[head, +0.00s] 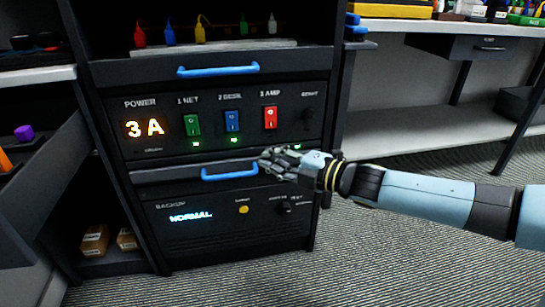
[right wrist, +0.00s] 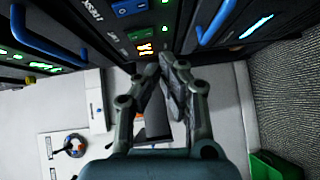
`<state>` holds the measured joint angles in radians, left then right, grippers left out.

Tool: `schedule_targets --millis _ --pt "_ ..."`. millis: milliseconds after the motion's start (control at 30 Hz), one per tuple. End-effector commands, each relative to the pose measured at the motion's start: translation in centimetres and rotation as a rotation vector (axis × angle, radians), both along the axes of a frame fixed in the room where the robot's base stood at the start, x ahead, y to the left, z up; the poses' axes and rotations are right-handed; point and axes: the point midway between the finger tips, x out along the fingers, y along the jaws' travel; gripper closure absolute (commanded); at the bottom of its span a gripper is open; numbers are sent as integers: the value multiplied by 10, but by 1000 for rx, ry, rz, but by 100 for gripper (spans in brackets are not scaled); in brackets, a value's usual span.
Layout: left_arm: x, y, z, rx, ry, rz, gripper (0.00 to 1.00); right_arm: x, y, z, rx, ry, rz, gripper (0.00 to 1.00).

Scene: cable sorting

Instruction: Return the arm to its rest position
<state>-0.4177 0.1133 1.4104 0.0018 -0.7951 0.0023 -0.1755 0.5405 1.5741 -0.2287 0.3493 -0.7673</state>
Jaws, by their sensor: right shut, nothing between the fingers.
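My right arm (head: 430,195) reaches in from the right edge of the head view, in pale blue and dark segments. My right gripper (head: 266,160) is shut and empty. It is in front of the black cabinet, just right of the lower blue handle (head: 230,173); I cannot tell whether it touches anything. In the right wrist view its fingers (right wrist: 172,62) come together with nothing between them, and the panel fronts lie beyond. My left arm and gripper are not in view.
The power panel (head: 290,92) reads 3 A and has green, blue and red switches. The backup panel (head: 220,245) below reads NORMAL. Colored cable plugs (head: 200,30) stand in the upper bay. Carpet (head: 400,260) lies open at lower right.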

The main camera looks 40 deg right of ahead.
Motion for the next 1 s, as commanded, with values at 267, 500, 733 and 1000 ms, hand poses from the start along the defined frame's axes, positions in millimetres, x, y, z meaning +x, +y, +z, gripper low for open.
schedule_targets --millis 267,500,733,1000 --pt "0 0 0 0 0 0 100 0 0 0 0 0 0 100" --pt "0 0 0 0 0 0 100 -9 4 -10 15 20 -6 100" --pt "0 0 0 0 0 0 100 -86 24 -124 247 329 -235 100" --pt "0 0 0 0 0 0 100 -227 48 -258 612 865 -726 100"
